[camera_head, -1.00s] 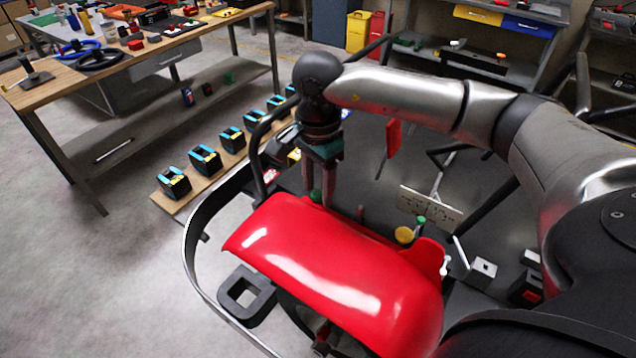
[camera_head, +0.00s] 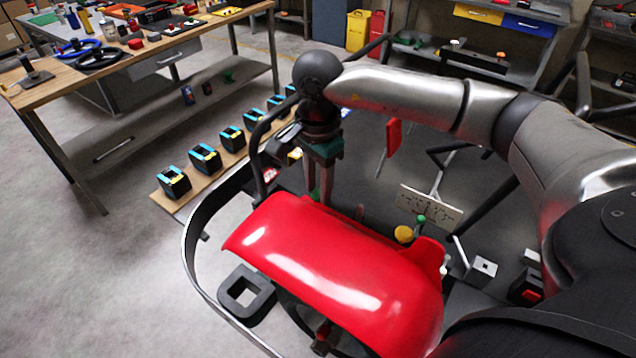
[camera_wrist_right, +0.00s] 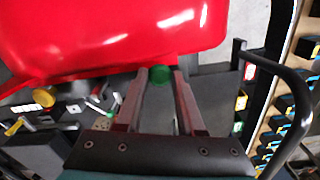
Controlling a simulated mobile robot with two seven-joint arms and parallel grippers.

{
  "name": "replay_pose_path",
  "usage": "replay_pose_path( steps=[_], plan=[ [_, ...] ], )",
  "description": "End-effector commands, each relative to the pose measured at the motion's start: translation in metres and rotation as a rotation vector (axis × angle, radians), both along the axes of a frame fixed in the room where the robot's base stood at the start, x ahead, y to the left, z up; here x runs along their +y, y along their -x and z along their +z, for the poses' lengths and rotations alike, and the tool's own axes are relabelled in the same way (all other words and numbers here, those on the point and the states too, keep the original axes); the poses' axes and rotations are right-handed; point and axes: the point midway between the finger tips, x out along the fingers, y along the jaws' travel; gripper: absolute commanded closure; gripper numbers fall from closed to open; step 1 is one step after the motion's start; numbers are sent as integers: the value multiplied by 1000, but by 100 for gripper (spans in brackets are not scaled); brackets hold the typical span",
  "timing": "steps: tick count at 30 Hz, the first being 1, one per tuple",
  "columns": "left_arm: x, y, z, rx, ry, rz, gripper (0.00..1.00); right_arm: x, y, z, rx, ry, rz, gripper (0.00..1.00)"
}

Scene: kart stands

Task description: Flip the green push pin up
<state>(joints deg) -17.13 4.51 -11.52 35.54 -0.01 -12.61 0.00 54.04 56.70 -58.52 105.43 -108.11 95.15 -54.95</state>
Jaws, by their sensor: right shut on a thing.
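The green push pin (camera_wrist_right: 160,76) shows as a round green top between my right fingertips in the right wrist view, close to the edge of the red body panel. My right gripper (camera_wrist_right: 160,80) points down and is shut on it. In the head view the right gripper (camera_head: 321,190) stands just behind the red panel (camera_head: 335,270), which hides the fingertips and the pin. Whether the pin is up or down cannot be seen. My left gripper is in neither view.
A yellow knob (camera_head: 404,234) and another green-topped part (camera_head: 421,220) stand right of the gripper by a white plate (camera_head: 430,205). A black bar (camera_head: 258,150) rises close on the left. A wooden workbench (camera_head: 150,50) stands at the far left.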

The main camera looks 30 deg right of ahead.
Motion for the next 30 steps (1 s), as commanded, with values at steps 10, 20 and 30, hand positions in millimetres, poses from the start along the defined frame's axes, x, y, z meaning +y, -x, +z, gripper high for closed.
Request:
replay_pose_path(
  steps=[10,20,30],
  plan=[
    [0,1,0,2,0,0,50,0,0,0,-1,0,0,100],
    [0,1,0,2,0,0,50,0,0,0,-1,0,0,100],
    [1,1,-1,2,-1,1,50,0,-1,14,-4,-2,0,100]
  ],
)
